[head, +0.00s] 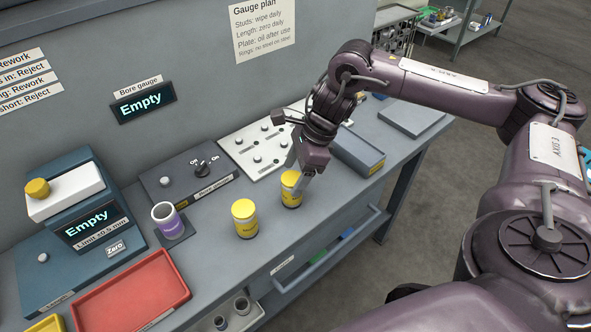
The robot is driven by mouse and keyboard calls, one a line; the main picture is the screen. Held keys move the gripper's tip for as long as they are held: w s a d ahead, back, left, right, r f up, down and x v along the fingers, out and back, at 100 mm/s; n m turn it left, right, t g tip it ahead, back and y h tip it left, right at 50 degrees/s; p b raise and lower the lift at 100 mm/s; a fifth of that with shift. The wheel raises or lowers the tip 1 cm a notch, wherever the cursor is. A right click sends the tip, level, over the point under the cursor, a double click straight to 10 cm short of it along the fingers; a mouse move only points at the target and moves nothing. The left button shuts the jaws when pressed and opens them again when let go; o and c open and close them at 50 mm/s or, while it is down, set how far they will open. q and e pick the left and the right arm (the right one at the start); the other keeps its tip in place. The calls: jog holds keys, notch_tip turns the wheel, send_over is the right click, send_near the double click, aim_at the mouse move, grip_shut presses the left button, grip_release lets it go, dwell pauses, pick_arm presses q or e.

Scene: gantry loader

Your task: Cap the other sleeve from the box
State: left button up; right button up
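A yellow sleeve with a yellow top (291,189) stands upright on the bench. My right gripper (298,178) is down at this sleeve, with one finger at its right side and the other partly hidden behind it. I cannot tell whether the fingers grip it. A second yellow sleeve with a yellow top (245,219) stands to its left, clear of the gripper. A purple and white sleeve (166,216) with an open top stands on a dark pad further left. A blue-grey box (358,151) lies behind and right of the gripper; its inside is mostly hidden. My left gripper is out of view.
A red tray (130,291) lies at the front left. A gauge (65,205) reading "Empty" carries a yellow knob-like piece (37,188). A white panel with knobs (257,146) and a switch box (190,177) line the back. Bench between the sleeves is clear.

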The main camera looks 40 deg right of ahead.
jog(key=shift+r, duration=0.1)
jog(key=v, duration=0.7)
jog(key=shift+d+r, duration=0.15)
jog(key=shift+r, duration=0.2)
jog(key=shift+s, duration=0.1)
